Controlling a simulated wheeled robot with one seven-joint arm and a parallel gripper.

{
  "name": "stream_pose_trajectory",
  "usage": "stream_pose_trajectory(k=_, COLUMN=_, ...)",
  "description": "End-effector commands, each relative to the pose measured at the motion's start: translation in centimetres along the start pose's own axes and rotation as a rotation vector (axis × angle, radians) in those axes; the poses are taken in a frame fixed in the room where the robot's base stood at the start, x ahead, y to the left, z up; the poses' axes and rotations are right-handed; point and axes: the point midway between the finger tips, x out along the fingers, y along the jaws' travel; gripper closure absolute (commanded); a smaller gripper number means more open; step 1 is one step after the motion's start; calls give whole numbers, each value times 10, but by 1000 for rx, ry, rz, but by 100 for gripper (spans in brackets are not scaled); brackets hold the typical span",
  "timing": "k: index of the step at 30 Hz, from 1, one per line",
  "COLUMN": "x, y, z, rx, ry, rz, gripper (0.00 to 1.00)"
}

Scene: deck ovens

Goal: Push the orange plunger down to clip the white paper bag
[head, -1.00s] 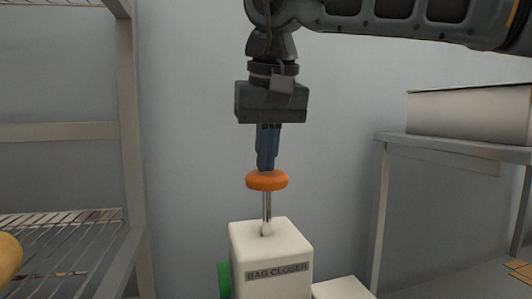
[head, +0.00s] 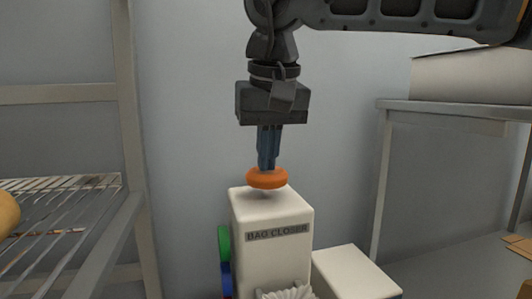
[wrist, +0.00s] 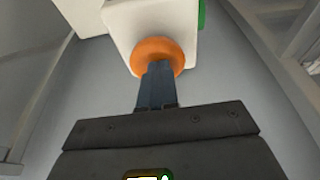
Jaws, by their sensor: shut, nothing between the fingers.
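The orange plunger (head: 267,179) sits low, just above the top of the cream bag closer (head: 258,208), with almost none of its rod showing. My gripper (head: 268,167) is shut and points down, its fingertips against the top of the plunger. In the wrist view the shut fingers (wrist: 157,80) meet the orange plunger (wrist: 150,50). A white crinkled piece, likely the top of the paper bag (head: 286,293), shows at the bottom edge in front of the closer. The rest of it is out of view.
A wire rack (head: 60,205) stands at the left, with part of a yellow-brown item (head: 8,213) at the edge. A metal table (head: 450,108) holds a pale bin (head: 470,75).

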Motion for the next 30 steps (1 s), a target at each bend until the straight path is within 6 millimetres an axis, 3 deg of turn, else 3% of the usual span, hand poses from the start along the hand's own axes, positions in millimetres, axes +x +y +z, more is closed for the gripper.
stream_pose_trajectory(k=12, x=-66, y=0, z=-1, rx=0, ry=13, rz=-2, gripper=100)
stream_pose_trajectory(k=30, x=-75, y=0, z=-2, rx=-1, ry=15, rz=-3, gripper=100)
